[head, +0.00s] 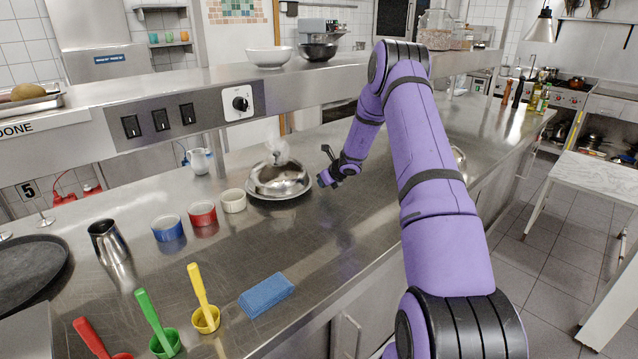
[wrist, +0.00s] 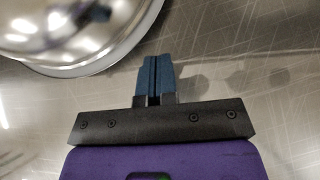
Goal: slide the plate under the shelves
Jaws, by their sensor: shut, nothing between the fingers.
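The plate (head: 284,195) is light and round and lies on the steel counter, with a shiny metal dome cover (head: 278,179) on it. In the wrist view the plate's rim (wrist: 85,72) curves at the upper left, with part of the dome (wrist: 70,25) inside it. My gripper (head: 322,180) is just right of the plate, low over the counter. Its blue fingers (wrist: 154,62) are shut together and empty, close to the rim; I cannot tell if they touch it. The shelves (head: 315,75) run above the counter behind the plate.
Left of the plate are a cream tape roll (head: 233,201), a red roll (head: 203,213) and a blue roll (head: 168,228). A blue sponge (head: 266,295) lies in front. A white jug (head: 199,161) stands behind the rolls.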

